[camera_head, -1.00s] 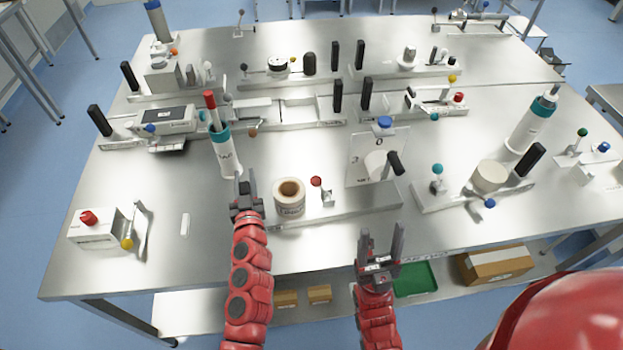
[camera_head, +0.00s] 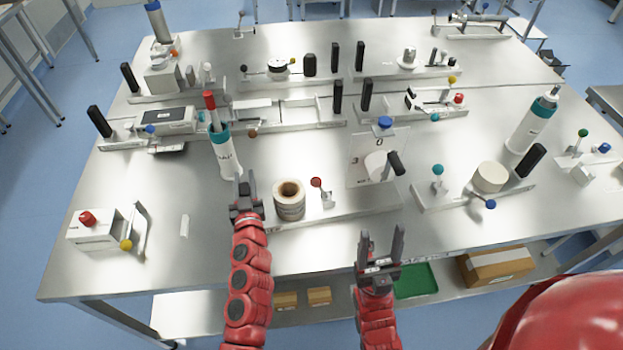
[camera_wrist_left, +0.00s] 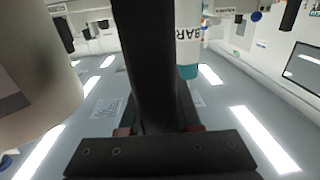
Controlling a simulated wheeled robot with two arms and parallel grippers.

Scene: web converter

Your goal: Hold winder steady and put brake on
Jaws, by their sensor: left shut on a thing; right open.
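The winder is a low grey base (camera_head: 345,215) with a brown-and-white roll (camera_head: 290,205) standing on it. A short lever with a red knob (camera_head: 316,182), which looks like the brake, stands just right of the roll. My left gripper (camera_head: 245,180) is at the winder's left end, beside the roll. It is shut on a dark upright handle (camera_wrist_left: 145,55), seen in the left wrist view; the fingers partly hide it in the head view. The roll's pale side (camera_wrist_left: 35,75) fills the wrist view's left. My right gripper (camera_head: 381,240) is open and empty, in front of the base.
A white teal-banded bottle (camera_head: 224,155) stands behind my left gripper. A white panel with a blue knob (camera_head: 384,123) and a black handle (camera_head: 395,163) rise at the winder's right. A red-knobbed box (camera_head: 95,235) sits at the left. The table front (camera_head: 300,250) is clear.

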